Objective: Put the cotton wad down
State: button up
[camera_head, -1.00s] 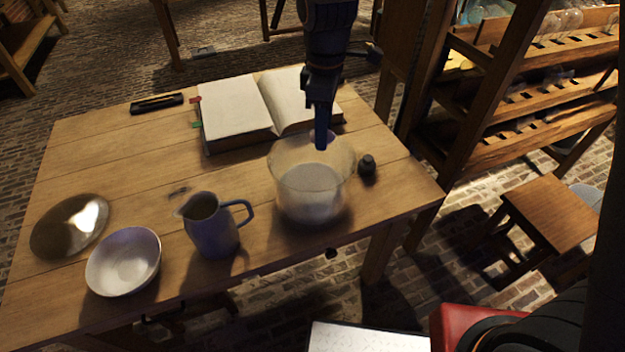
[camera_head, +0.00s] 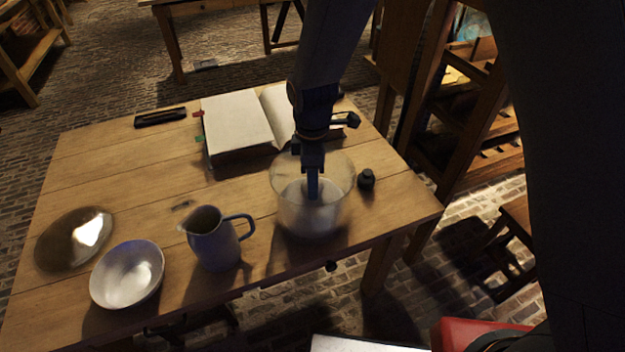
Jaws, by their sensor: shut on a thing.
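A large clear glass jar (camera_head: 335,208) with pale, whitish contents in its lower part stands near the right front of the wooden table. My gripper (camera_head: 312,196) points straight down through the jar's open mouth, with its fingers inside the glass. It is shut on the cotton wad. The wad is hard to make out against the fingers and the pale contents, and I cannot tell whether it touches them.
A blue-grey jug (camera_head: 213,243), a white bowl (camera_head: 127,274) and a shiny round dish (camera_head: 73,240) stand to the left on the table (camera_head: 110,170). An open book (camera_head: 236,122) lies behind the jar. A small dark bottle (camera_head: 366,180) stands close at its right.

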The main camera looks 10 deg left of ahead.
jog(key=shift+f, duration=0.25)
jog(key=o, duration=1.1)
jog(key=shift+r, duration=0.1)
notch_tip(320, 180, up, 12)
jog(key=b, duration=0.2)
jog(key=shift+r+b, duration=0.15)
jog(key=shift+b, duration=0.15)
jog(key=s+d+f+m, duration=0.1)
jog(key=s+d+m, duration=0.2)
jog(key=d+m, duration=0.3)
jog(key=s+d+f+m, duration=0.1)
jog(key=s+d+m, duration=0.2)
jog(key=d+m, duration=0.4)
jog(key=s+d+m, duration=0.3)
jog(key=d+m, duration=0.3)
jog(key=d, duration=0.9)
jog(key=shift+s+f+m+t, duration=0.15)
jog(key=shift+f+m+t, duration=0.25)
